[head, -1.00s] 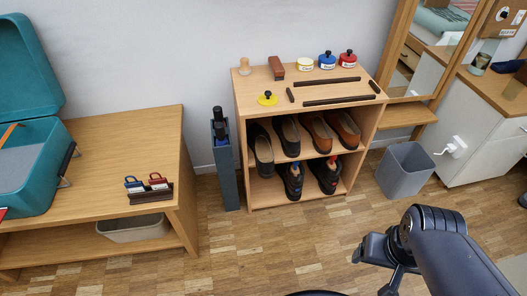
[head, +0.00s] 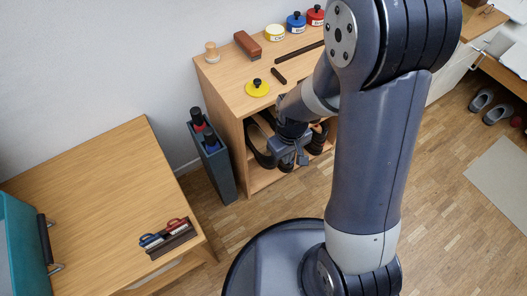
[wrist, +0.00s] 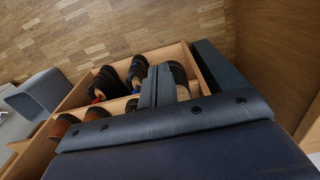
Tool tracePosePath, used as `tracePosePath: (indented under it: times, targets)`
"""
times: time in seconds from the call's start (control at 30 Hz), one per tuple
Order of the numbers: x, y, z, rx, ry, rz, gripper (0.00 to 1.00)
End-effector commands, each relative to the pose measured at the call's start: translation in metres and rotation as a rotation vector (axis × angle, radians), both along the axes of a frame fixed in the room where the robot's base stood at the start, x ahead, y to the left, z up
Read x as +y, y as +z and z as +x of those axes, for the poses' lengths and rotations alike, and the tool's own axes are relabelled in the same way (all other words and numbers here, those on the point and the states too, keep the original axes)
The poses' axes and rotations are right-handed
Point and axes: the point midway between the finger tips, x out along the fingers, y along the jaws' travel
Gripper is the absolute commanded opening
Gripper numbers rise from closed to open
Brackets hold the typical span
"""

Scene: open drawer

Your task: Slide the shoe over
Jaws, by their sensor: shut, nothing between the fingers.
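The small wooden shoe shelf (head: 223,110) stands against the wall and holds dark and brown shoes on two levels. A dark shoe (head: 263,150) shows at the left of the upper level, partly hidden by my arm. In the wrist view it is a dark shoe (wrist: 181,82) just right of the fingers. My gripper (head: 303,160) is at the front of the shelf.
A tall grey holder (head: 216,165) stands close to the shelf's left side. The shelf top carries tins, a brush (head: 247,45) and a yellow lid (head: 257,88). A wooden bench (head: 95,185) is at left. A grey bin (wrist: 42,95) stands beyond the shelf's other side.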

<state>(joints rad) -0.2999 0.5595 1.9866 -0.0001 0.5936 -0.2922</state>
Motion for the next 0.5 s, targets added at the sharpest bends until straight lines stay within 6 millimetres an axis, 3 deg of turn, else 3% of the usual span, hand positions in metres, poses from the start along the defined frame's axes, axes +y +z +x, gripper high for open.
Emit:
tracePosePath:
  times: [0.17,0.5]
  targets:
    - [0.001,-0.019,0.0,0.004,0.004,-0.001,0.0]
    - [0.0,-0.091,-0.001,0.006,0.002,-0.002,0.0]
